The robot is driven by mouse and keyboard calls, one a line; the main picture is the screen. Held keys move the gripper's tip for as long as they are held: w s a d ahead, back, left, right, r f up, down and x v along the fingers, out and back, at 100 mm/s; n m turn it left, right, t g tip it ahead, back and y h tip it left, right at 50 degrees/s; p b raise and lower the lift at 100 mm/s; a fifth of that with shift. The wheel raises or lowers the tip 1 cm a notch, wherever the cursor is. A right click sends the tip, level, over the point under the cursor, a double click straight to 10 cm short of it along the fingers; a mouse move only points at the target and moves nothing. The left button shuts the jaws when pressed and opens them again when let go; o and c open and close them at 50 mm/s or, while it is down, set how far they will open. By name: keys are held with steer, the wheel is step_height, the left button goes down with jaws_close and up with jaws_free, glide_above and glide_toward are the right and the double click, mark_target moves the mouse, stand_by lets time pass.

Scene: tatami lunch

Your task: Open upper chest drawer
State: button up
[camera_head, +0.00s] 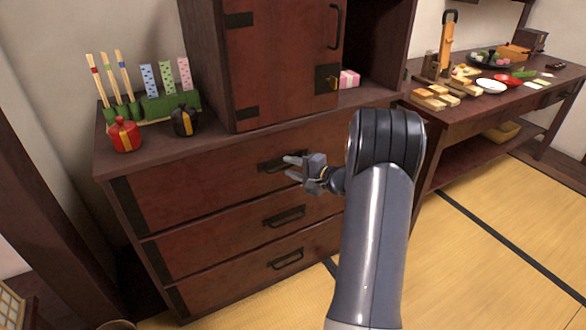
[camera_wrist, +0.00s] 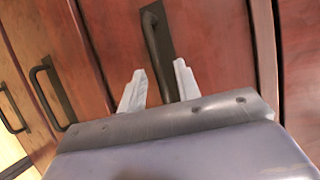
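The wooden chest has a stack of three drawers below a cabinet. The upper drawer (camera_head: 200,182) looks shut, flush with the front. Its dark metal handle (camera_head: 270,165) is partly hidden by my gripper (camera_head: 291,168). In the wrist view the handle (camera_wrist: 152,40) runs between the two pale fingers of my gripper (camera_wrist: 158,82). The fingers are apart, one on each side of the handle's lower part. I cannot tell whether either finger touches it.
The middle drawer handle (camera_head: 284,216) and lower drawer handle (camera_head: 286,259) are below. A red bottle (camera_head: 124,136) and a black bottle (camera_head: 185,121) stand on the chest top. A food table (camera_head: 465,116) is at right. Tatami floor (camera_head: 480,270) is clear.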

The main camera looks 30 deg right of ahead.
steer(key=shift+c, duration=0.4)
jaws_close()
